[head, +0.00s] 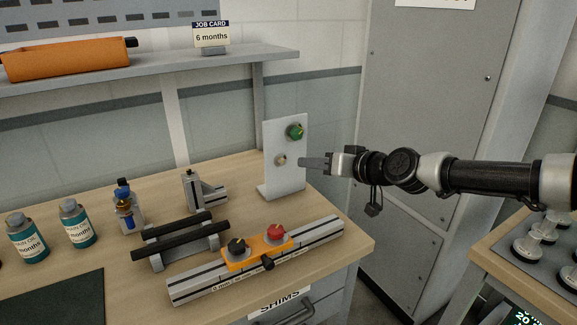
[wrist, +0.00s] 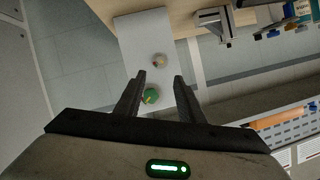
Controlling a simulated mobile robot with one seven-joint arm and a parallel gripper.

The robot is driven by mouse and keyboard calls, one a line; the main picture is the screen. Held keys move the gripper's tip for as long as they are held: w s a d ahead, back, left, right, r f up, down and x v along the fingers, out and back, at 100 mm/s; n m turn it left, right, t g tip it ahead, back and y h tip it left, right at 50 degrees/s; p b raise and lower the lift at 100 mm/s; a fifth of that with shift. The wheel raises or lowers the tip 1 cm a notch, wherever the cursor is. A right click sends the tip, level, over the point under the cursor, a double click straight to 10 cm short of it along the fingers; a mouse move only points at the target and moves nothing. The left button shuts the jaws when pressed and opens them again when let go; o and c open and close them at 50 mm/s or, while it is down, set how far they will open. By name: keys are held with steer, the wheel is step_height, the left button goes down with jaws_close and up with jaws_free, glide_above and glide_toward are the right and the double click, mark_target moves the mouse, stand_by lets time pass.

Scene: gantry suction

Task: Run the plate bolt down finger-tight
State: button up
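A white upright plate (head: 285,132) stands on the bench near its right end. It carries a green knob (head: 295,132) near the top and a smaller pale, brass-like bolt head (head: 281,160) below it. In the wrist view the plate (wrist: 137,32) shows with the bolt head (wrist: 159,60) just beyond the fingertips and the green knob (wrist: 151,97) between the fingers. My gripper (head: 304,162) is open and empty, to the right of the bolt head in the head view. In the wrist view its fingers (wrist: 159,75) stand well apart. I cannot tell how far the bolt is screwed in.
An orange carriage (head: 258,254) with black and red knobs sits on a rail (head: 188,292) at the bench front. Black bars on a stand (head: 157,261), a grey block (head: 205,192) and oil bottles (head: 77,224) stand to the left. A grey cabinet (head: 425,100) is behind my arm.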

mark_target(284, 162)
steer(key=b+x, duration=0.1)
steer(key=x, duration=1)
steer(key=shift+w+a+f+b, duration=0.1)
steer(key=shift+w+a+b, duration=0.1)
steer(key=shift+b, duration=0.1)
jaws_close()
steer(key=m, duration=0.1)
steer(key=m+y, duration=0.2)
steer(key=shift+w+d+f+b, duration=0.1)
steer(key=shift+d+f+b, duration=0.15)
steer(key=shift+b, duration=0.05)
steer(key=shift+w+d+f+m+g+y+b, duration=0.1)
steer(key=shift+m+g+y+b, duration=0.1)
steer(key=shift+m+y+b, duration=0.5)
steer(key=shift+f+m+g+y+b, duration=0.1)
steer(key=shift+m+g+y+b, duration=0.2)
steer(key=shift+m, duration=0.8)
steer(key=shift+r, duration=0.1)
